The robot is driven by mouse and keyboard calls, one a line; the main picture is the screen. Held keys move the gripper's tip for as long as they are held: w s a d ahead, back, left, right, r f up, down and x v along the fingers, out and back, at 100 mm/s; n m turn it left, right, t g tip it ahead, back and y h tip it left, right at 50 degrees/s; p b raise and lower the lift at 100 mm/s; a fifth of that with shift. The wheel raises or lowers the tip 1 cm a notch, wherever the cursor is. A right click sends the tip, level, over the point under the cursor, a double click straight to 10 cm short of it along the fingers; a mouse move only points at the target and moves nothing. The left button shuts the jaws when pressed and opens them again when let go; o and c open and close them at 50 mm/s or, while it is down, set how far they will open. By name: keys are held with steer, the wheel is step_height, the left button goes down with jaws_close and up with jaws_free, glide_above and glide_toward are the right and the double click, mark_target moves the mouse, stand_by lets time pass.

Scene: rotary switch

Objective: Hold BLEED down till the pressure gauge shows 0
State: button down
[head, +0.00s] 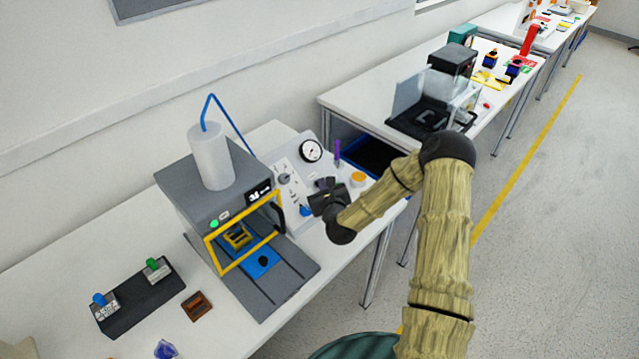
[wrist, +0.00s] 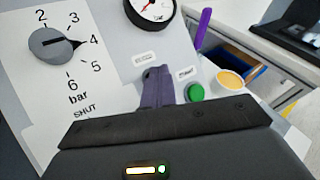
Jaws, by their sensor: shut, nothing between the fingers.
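My gripper (head: 322,185) is over the sloped light control panel (head: 291,172) in the head view. Its shut purple-grey fingers (wrist: 157,72) point at the panel in the wrist view, with nothing between them. A small label (wrist: 144,58) sits just beyond the fingertips; its print is too small to read surely. Any button under the fingertips is hidden, and I cannot tell whether they touch it. The round white pressure gauge (head: 310,151) is at the panel's top. It is cut off in the wrist view (wrist: 152,8), and I cannot read its value.
A grey rotary knob (wrist: 50,45) points near 4 on a bar scale. A green button (wrist: 195,92) and a yellow-orange button (wrist: 230,80) lie right of the fingers. A purple upright piece (head: 337,149) stands by the gauge. A grey press with a yellow frame (head: 222,270) stands left.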

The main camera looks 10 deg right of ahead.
steer(key=shift+s+d+r+p, duration=0.3)
steer(key=shift+s+r+p, duration=0.1)
steer(key=shift+r, duration=0.2)
steer(key=s+r+p, duration=0.1)
steer(key=d+r, duration=0.1)
steer(key=s+d+r+p, duration=0.1)
steer(key=shift+s+r+p, duration=0.3)
steer(key=shift+s+r, duration=0.05)
steer(key=shift+r, duration=0.05)
steer(key=shift+a, duration=0.15)
stand_by(0.5)
